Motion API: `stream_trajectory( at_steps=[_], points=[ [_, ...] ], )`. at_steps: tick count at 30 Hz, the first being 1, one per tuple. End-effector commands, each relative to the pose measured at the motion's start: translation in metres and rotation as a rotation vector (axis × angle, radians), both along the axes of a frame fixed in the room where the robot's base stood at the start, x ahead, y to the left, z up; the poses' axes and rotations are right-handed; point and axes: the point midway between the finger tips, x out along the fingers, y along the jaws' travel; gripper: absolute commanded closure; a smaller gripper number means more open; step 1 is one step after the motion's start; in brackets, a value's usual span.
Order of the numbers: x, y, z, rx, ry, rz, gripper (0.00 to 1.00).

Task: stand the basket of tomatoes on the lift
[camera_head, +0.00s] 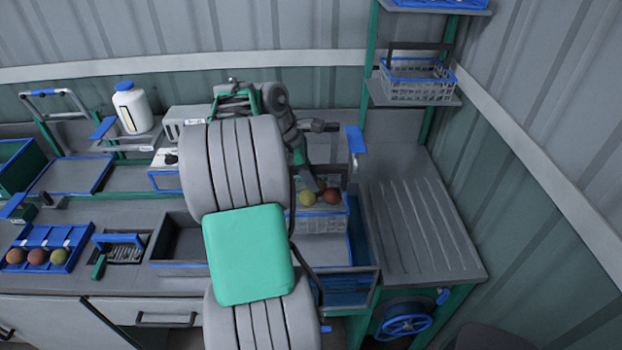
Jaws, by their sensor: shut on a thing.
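A pale mesh basket (322,222) with a yellow-green tomato (307,198) and a red one (331,196) is just right of my arm. My gripper (310,172) is above it, shut on the basket, apparently by its dark handle; the grip is partly hidden. Below the basket is a grey plate with a blue edge (328,250) in a blue-lined tank, which looks like the lift. I cannot tell whether the basket touches it. My arm hides the basket's left side.
A ridged grey board (425,235) lies right of the tank, with a blue handwheel (404,326) below. An empty basket (418,85) stands on a shelf at the back right. A white jug (132,110) and a blue tray of tomatoes (42,240) are on the left.

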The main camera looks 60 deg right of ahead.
Motion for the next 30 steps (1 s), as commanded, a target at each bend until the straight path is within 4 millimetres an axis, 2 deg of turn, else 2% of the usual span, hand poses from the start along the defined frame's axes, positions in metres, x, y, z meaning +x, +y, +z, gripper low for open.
stream_trajectory(
  at_steps=[24, 30],
  points=[
    [0.001, 0.0, -0.069, -0.002, -0.001, -0.001, 1.0],
    [0.001, 0.0, -0.074, -0.003, -0.001, -0.002, 1.0]
  ],
)
